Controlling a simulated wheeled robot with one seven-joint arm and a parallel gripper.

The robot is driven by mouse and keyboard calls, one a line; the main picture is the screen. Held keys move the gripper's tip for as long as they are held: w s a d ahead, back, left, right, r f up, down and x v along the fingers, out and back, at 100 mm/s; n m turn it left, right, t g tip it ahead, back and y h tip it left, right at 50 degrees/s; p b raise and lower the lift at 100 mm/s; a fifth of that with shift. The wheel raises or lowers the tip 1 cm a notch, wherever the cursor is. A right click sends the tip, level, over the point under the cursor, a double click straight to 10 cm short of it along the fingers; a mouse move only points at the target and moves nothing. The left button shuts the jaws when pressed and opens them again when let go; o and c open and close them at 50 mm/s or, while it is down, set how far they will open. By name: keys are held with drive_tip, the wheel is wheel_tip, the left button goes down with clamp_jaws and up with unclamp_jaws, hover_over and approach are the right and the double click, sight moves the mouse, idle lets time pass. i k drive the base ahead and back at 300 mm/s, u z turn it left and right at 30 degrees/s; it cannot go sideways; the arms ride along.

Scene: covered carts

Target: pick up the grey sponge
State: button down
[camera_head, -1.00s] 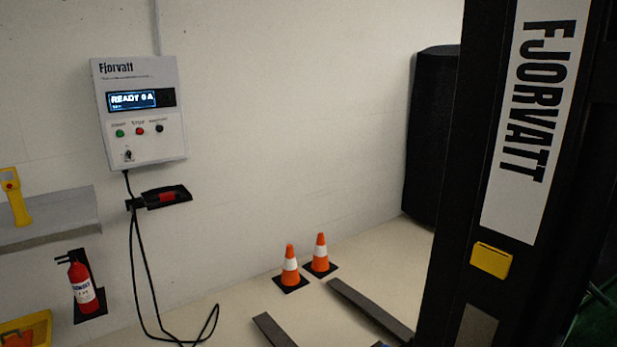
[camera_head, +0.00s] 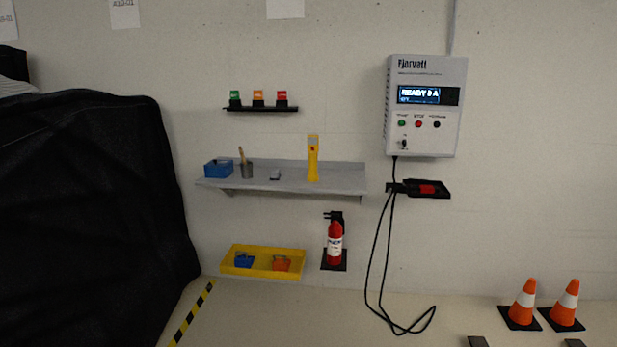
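A small grey block (camera_head: 274,175) lies on the grey wall shelf (camera_head: 340,183), between a grey cup with a brush and a yellow upright device. It may be the grey sponge, but it is too small to tell for sure. No other grey sponge shows.
The shelf also holds a blue box (camera_head: 218,169), the cup (camera_head: 246,171) and the yellow device (camera_head: 313,160). Below are a yellow tray (camera_head: 232,268) and a fire extinguisher (camera_head: 334,243). A black covered bulk (camera_head: 90,210) fills the left. Traffic cones (camera_head: 522,302) stand right.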

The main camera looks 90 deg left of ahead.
sight(275, 175)
drive_tip(key=u, duration=2.85)
drive_tip(key=i, duration=1.05)
drive_tip(key=u, duration=1.3)
drive_tip(key=i, duration=2.05)
drive_tip(key=u, duration=0.15)
